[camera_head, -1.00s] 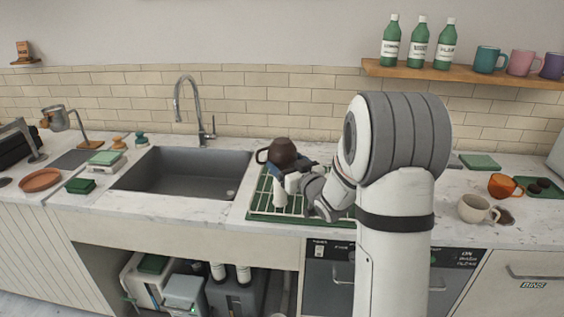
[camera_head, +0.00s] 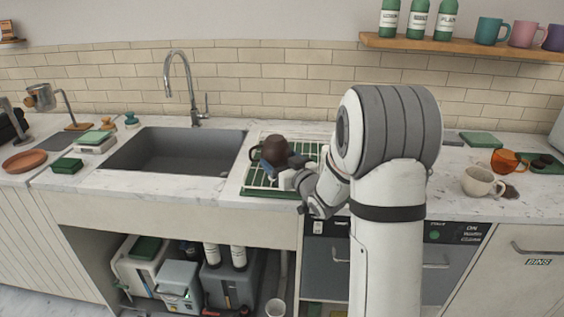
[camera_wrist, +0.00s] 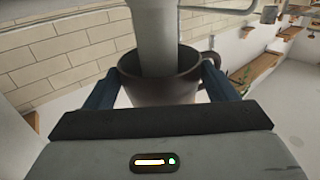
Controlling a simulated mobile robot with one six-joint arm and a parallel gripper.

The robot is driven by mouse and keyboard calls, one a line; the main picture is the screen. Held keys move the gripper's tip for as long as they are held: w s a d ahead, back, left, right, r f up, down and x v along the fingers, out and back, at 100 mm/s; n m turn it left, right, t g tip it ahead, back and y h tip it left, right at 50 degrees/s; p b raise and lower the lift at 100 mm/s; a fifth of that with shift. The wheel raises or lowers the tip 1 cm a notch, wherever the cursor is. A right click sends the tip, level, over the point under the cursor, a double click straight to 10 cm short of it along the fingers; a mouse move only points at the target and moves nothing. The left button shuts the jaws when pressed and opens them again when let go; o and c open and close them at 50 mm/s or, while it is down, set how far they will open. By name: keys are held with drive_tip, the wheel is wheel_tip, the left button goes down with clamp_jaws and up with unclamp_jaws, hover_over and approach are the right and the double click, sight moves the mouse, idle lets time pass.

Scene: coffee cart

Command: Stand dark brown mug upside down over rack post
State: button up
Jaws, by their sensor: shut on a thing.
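The dark brown mug (camera_head: 276,147) is over the green drying rack (camera_head: 312,152) beside the sink, with its handle to the left in the head view. It appears upside down. My gripper (camera_head: 270,168) is shut on it, the blue fingers on both sides of its wall. In the wrist view the mug (camera_wrist: 185,92) shows between the fingers of my gripper (camera_wrist: 160,95). A pale rack post (camera_wrist: 155,35) runs into its mouth. How deep the post sits, and whether the rim touches the rack, I cannot tell.
The sink (camera_head: 180,150) with its tall tap (camera_head: 185,85) lies to the left. A cream mug (camera_head: 480,182) and an orange cup (camera_head: 507,160) stand on the counter at right. My arm hides part of the counter right of the rack.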

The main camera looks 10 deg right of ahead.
drive_tip(key=shift+f, duration=0.4)
drive_tip(key=shift+f+b, duration=0.25)
drive_tip(key=shift+b, duration=0.35)
drive_tip(key=o, duration=1.1)
drive_tip(key=shift+o, duration=0.4)
